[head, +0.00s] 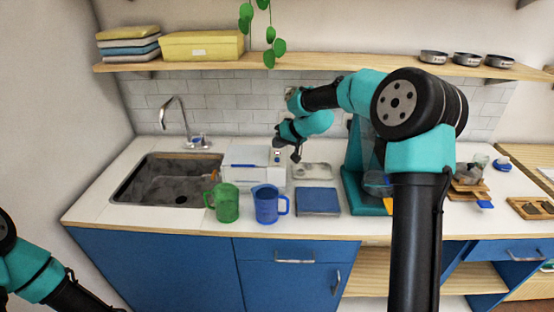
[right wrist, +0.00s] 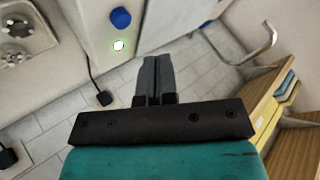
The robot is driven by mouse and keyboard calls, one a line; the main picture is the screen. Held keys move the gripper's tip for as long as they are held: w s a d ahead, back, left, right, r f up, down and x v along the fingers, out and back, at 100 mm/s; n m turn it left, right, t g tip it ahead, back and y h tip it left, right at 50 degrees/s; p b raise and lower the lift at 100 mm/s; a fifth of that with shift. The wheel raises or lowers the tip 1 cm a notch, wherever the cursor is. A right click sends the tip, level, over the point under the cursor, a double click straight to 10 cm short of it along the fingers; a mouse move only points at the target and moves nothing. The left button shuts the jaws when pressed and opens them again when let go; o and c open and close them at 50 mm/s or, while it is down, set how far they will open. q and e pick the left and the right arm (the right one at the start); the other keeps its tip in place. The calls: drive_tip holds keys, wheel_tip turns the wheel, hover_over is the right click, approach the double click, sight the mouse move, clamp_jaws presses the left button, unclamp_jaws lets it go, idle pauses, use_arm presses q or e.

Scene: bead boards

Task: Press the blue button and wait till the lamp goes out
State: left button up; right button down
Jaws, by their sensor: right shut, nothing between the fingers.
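The blue button (right wrist: 120,18) shows in the right wrist view on the face of a white appliance (right wrist: 93,22). My left gripper is out of view.
A sink (head: 168,180) with a tap lies left. A teal machine (head: 357,170) stands right. A shelf (head: 330,64) runs above.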

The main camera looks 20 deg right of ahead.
drive_tip(key=shift+r, duration=1.4)
